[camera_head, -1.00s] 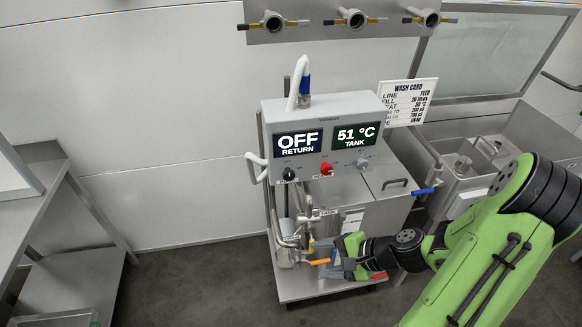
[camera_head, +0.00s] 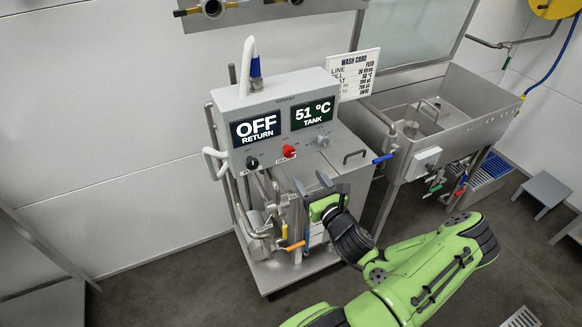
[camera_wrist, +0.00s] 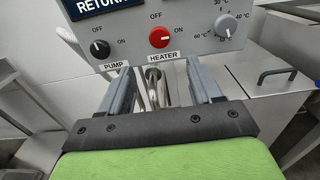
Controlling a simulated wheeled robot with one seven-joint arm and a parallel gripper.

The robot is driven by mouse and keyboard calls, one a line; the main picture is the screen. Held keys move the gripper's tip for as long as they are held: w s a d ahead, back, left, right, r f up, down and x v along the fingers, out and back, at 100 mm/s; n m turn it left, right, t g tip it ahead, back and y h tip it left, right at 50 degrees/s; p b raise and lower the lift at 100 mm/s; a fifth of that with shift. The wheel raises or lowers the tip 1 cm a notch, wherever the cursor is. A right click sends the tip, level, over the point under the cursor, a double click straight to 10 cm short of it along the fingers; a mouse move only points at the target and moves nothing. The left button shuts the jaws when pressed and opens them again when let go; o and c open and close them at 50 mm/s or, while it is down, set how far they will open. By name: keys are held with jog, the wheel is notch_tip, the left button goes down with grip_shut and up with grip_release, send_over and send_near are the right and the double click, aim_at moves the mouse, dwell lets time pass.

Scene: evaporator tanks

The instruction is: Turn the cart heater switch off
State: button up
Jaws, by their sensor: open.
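The heater switch (camera_head: 289,151) is a red round knob on the lower front of the grey control box (camera_head: 240,100). In the wrist view the red knob (camera_wrist: 160,37) sits above the HEATER label, with OFF printed above it and ON to its right. My gripper (camera_head: 312,187) is open and empty, below and right of the knob in the head view. In the wrist view its two fingers (camera_wrist: 160,70) straddle the space below the knob, apart from it.
The black pump knob (camera_wrist: 100,48) is left of the heater knob, and a grey temperature dial (camera_wrist: 224,25) is right. Displays read OFF RETURN (camera_head: 256,129) and 51 °C TANK (camera_head: 312,113). Pipes with an orange-handled valve (camera_head: 294,246) stand below. A steel sink (camera_head: 450,110) is at right.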

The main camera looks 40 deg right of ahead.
aim_at(291, 154)
jog(key=p+x, duration=0.2)
jog(key=x, duration=0.8)
jog(key=shift+w+d, duration=0.1)
jog(key=shift+w, duration=0.2)
jog(key=c, duration=1)
jog(key=shift+n, duration=0.4)
jog(key=n+b, duration=0.1)
jog(key=n, duration=0.2)
jog(key=shift+f+n+b, duration=0.15)
jog(key=shift+n+b, duration=0.15)
jog(key=shift+b, duration=0.05)
jog(key=n+b, duration=0.3)
jog(key=n, duration=0.1)
jog(key=shift+n, duration=0.3)
jog(key=n+b, duration=0.4)
jog(key=n, duration=0.1)
jog(key=shift+b, duration=0.4)
jog(key=shift+n+b, duration=1.6)
jog(key=shift+n, duration=0.4)
jog(key=shift+r, duration=0.2)
